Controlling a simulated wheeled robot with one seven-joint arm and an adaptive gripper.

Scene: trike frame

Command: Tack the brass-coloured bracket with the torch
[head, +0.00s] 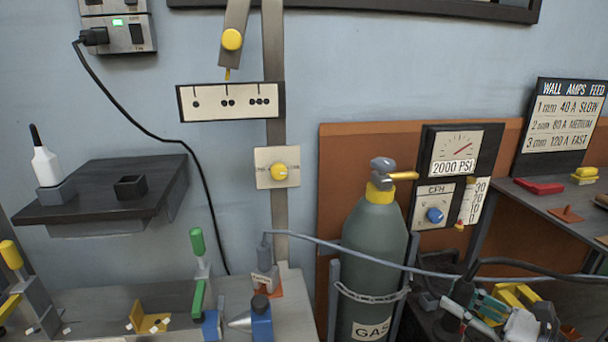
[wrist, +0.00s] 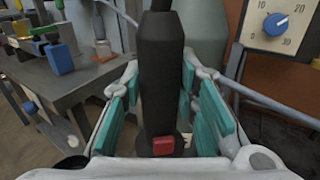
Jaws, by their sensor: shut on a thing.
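The brass-coloured bracket (head: 148,318) sits on the metal bench at the lower left of the head view, apart from my gripper. My gripper (head: 490,305) is at the lower right of the head view, in front of the shelf and right of the gas cylinder. In the wrist view my gripper (wrist: 160,105) is shut on the torch (wrist: 162,75), a thick black handle with a red button, between its teal pads. The torch's far end is out of the wrist view. I cannot make out the bracket in the wrist view.
Green-handled clamps (head: 198,243) and a blue block (head: 261,322) stand right of the bracket. The chained gas cylinder (head: 375,240) stands between bench and gripper, with a grey hose (head: 330,244) crossing it. A regulator panel (head: 450,165) is behind. A dark shelf (head: 110,190) overhangs the bench.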

